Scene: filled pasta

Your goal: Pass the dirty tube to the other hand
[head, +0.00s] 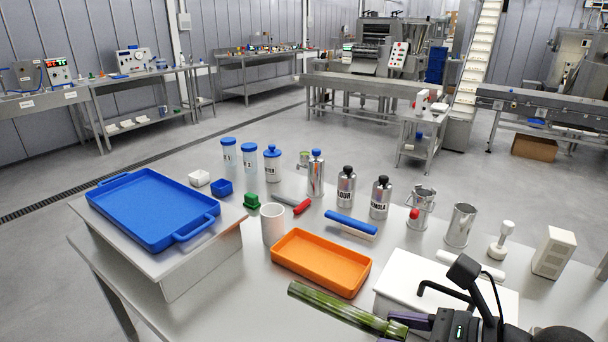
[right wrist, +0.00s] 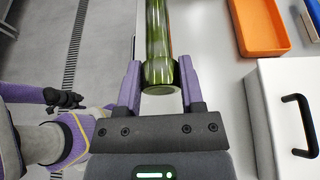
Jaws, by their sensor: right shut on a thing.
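The dirty tube (head: 338,306) is long, glassy and streaked green. In the head view it sticks out to the left from my right gripper (head: 408,323), above the near part of the table. In the right wrist view the tube (right wrist: 157,40) runs away from between the two purple fingers of my right gripper (right wrist: 158,78). These fingers are shut on its near end, which has a thicker rim. The tube's far end is cut off in the wrist view. My left gripper's fingers show in neither view; part of my own arm is at the left of the wrist view.
An orange tray (head: 320,287) lies just beyond the tube, with a white cup (head: 272,239) behind it. A white lidded box (head: 405,268) is beside my right gripper. A blue tray (head: 150,178) sits on a raised platform at left. Bottles and canisters stand farther back.

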